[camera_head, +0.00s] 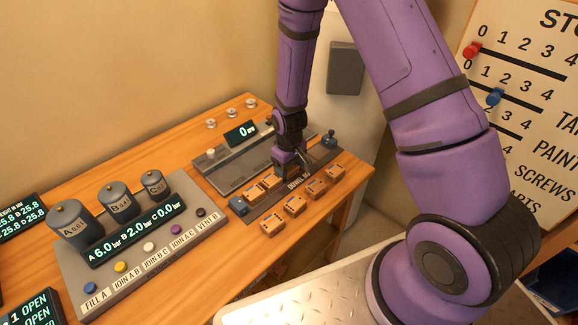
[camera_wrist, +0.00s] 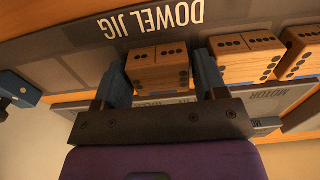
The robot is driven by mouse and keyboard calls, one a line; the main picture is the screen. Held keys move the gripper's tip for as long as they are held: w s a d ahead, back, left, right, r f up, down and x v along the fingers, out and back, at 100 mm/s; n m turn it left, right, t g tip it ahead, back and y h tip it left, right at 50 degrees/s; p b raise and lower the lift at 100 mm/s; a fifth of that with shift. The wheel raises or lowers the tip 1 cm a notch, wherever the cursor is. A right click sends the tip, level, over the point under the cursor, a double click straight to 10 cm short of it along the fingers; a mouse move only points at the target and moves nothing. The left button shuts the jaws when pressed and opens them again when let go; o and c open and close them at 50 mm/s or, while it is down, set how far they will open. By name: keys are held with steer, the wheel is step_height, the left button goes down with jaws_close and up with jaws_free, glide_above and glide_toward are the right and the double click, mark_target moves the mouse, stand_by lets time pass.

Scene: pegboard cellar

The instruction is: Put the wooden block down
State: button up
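The wooden block (camera_wrist: 158,68), with black dots on its faces, sits between the two blue fingers of my gripper (camera_wrist: 160,78) in the wrist view. The fingers lie close against its two sides, with no clear gap. It looks level with its neighbours, but its underside is hidden. It is over or on the dark plate marked DOWEL JIG (camera_wrist: 85,25). In the head view my gripper (camera_head: 291,158) is low over the jig and hides this block. Two similar blocks stand beside it on the jig, a near one (camera_wrist: 250,58) and a farther one (camera_wrist: 303,50).
Several more dotted blocks, such as this one (camera_head: 272,225), stand in a row along the table's front. A panel with grey cylinders (camera_head: 120,203) and coloured buttons is at left. A small display (camera_head: 240,133) is behind.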

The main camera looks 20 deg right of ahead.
steer(key=shift+r, duration=0.1)
steer(key=s+d+r+m+t, duration=0.1)
steer(key=s+r, duration=0.2)
steer(key=r, duration=0.8)
steer(key=s+d+r+t, duration=0.1)
steer(key=s+d+r, duration=0.1)
steer(key=r, duration=0.9)
steer(key=s+d+r+m+t, duration=0.1)
steer(key=s+r, duration=0.2)
steer(key=r, duration=0.8)
steer(key=s+d+r+m+t, duration=0.1)
steer(key=s+r, duration=0.4)
steer(key=s, duration=0.3)
steer(key=s+d+r+m+t, duration=0.1)
steer(key=s+d+r, duration=0.1)
steer(key=s+r, duration=0.3)
steer(key=s, duration=0.4)
steer(key=shift+r+m, duration=0.2)
steer(key=shift+m, duration=0.1)
